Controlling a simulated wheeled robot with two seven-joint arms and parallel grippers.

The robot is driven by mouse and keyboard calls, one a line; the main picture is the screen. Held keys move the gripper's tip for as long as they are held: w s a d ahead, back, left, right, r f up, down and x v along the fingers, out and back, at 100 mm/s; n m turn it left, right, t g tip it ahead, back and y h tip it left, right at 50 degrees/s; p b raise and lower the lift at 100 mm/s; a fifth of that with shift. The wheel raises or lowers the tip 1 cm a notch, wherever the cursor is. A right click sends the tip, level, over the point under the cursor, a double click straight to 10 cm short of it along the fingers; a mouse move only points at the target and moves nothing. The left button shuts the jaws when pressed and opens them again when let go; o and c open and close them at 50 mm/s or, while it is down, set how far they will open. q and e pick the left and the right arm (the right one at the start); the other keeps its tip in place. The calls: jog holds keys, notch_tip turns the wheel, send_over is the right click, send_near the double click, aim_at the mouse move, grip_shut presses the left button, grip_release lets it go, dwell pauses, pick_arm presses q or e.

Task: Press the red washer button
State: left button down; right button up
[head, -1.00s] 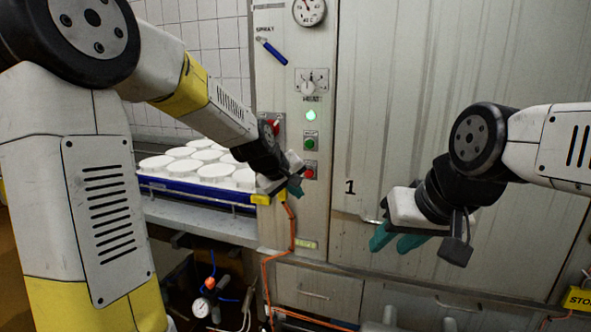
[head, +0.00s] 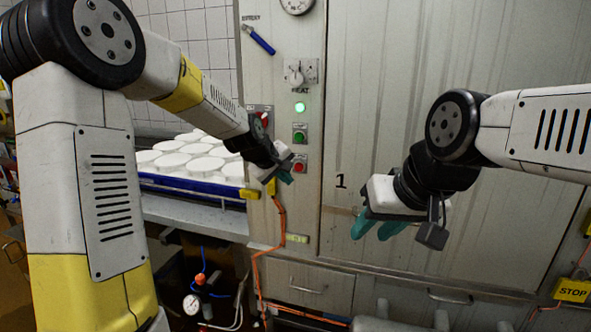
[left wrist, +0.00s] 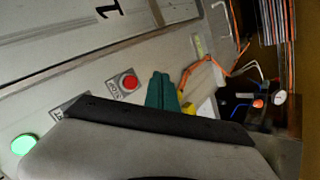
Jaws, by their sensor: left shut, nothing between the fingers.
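A red push button (head: 300,167) sits on a grey plate, lowest on the narrow panel. My left gripper (head: 286,177) is just left of and slightly below this button in the head view. Its teal fingers (left wrist: 161,92) are shut and empty, beside the button in the left wrist view; I cannot tell the depth gap. My right gripper (head: 378,226) hangs before the large door marked 1, its teal fingers apart and empty.
Above the red button are a green button (head: 299,138) and a lit green lamp (head: 300,107). A red switch (head: 264,118) is partly behind my left arm. White moulds (head: 172,160) stand in a blue tray (head: 190,184) at left. An orange cable (head: 279,222) hangs below.

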aim_at(295, 168)
pick_arm(q)
jog(key=shift+w+d, duration=0.3)
jog(key=shift+w, duration=0.6)
jog(key=shift+w+d, duration=0.25)
jog(key=shift+w, duration=0.7)
jog(key=shift+w+d, duration=0.3)
jog(key=shift+w, duration=0.6)
jog(key=shift+w+d, duration=0.1)
jog(key=shift+w+d, duration=0.25)
jog(key=shift+w, duration=0.05)
jog(key=shift+w+d, duration=0.15)
jog(key=shift+w, duration=0.3)
dwell(0.6)
jog(key=shift+s, duration=0.1)
jog(key=shift+s+a, duration=0.3)
jog(key=shift+s, duration=0.5)
